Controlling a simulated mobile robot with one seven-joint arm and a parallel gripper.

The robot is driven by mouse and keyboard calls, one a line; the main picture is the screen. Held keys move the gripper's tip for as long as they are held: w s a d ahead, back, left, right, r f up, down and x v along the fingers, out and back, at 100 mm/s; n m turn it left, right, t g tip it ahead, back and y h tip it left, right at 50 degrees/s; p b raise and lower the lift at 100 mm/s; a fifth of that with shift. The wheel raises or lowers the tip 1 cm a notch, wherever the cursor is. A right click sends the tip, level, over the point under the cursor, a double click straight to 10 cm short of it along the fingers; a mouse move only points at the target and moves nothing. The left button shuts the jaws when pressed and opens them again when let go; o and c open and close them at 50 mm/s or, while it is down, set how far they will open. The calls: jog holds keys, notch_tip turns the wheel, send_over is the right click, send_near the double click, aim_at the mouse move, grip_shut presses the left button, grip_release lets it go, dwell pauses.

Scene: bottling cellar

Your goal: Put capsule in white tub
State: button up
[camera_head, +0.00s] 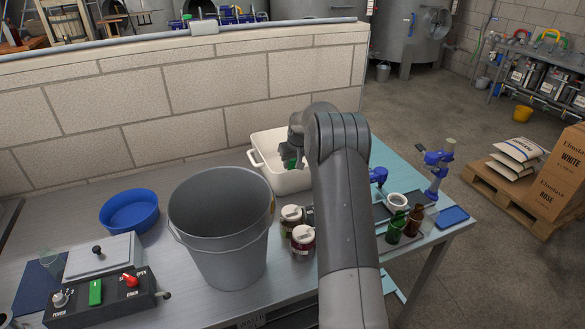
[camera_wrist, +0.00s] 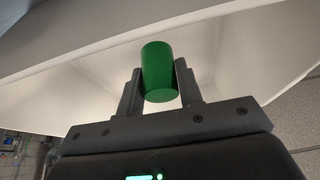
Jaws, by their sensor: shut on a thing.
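The green capsule (camera_wrist: 158,72) is between the two fingers of my gripper (camera_wrist: 160,88) in the wrist view, and the fingers are shut on it. In the head view my gripper (camera_head: 291,163) is over the white tub (camera_head: 262,183), with a bit of green showing at its fingertips. The tub's pale walls (camera_wrist: 75,90) surround the capsule in the wrist view. My arm hides the right part of the tub in the head view. I cannot tell whether the capsule touches the tub's floor.
A grey bucket (camera_head: 219,235), a blue bowl (camera_head: 130,212) and a control box (camera_head: 100,300) stand left on the bench. Two lidded jars (camera_head: 303,240) stand beside my arm. Bottles (camera_head: 395,228) and a blue corker (camera_head: 437,165) stand right. A block wall (camera_head: 190,100) runs behind.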

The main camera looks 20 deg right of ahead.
jog(key=shift+f, duration=2.1)
jog(key=o, duration=0.6)
jog(key=shift+f, duration=0.15)
